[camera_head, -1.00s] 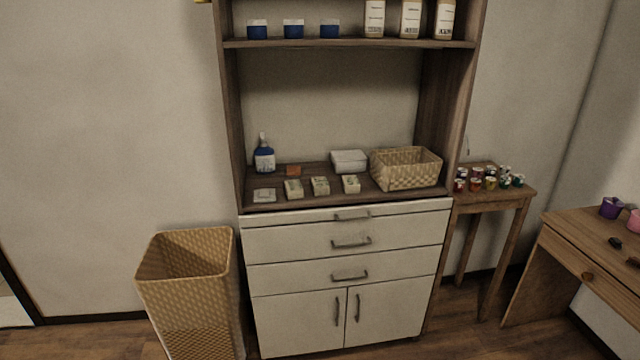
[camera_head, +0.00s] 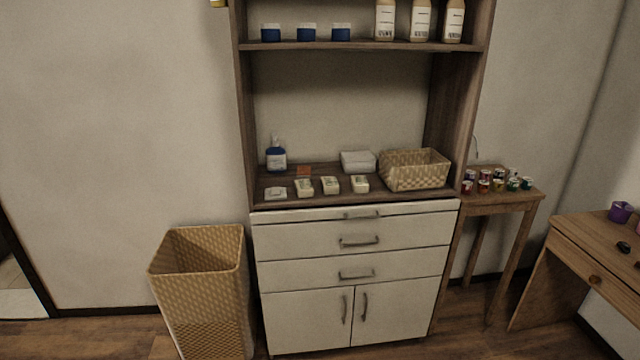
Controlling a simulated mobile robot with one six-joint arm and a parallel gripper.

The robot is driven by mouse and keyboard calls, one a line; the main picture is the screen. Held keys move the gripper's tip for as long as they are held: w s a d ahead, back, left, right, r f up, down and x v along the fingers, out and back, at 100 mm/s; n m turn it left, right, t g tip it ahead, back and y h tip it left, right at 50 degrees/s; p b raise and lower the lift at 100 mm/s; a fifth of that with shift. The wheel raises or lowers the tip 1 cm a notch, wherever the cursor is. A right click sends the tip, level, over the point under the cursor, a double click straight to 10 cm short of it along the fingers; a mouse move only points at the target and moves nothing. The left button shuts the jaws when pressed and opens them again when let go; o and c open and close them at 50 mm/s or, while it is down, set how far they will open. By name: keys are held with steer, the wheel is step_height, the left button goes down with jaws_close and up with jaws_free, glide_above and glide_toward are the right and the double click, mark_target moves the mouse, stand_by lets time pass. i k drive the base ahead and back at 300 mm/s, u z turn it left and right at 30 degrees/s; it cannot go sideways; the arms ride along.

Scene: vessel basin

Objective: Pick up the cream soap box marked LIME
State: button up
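My gripper is not in view.
On the counter are a soap dish (camera_head: 275,193), a blue pump bottle (camera_head: 276,157), an orange block (camera_head: 304,170), a white stack (camera_head: 358,161) and a woven basket (camera_head: 415,172). A tall wicker hamper (camera_head: 202,290) stands left of the cabinet (camera_head: 352,290). A side table (camera_head: 500,202) stands right.

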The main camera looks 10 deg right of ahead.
mark_target(359, 184)
steer(key=i, duration=1)
steer(key=u, duration=0.05)
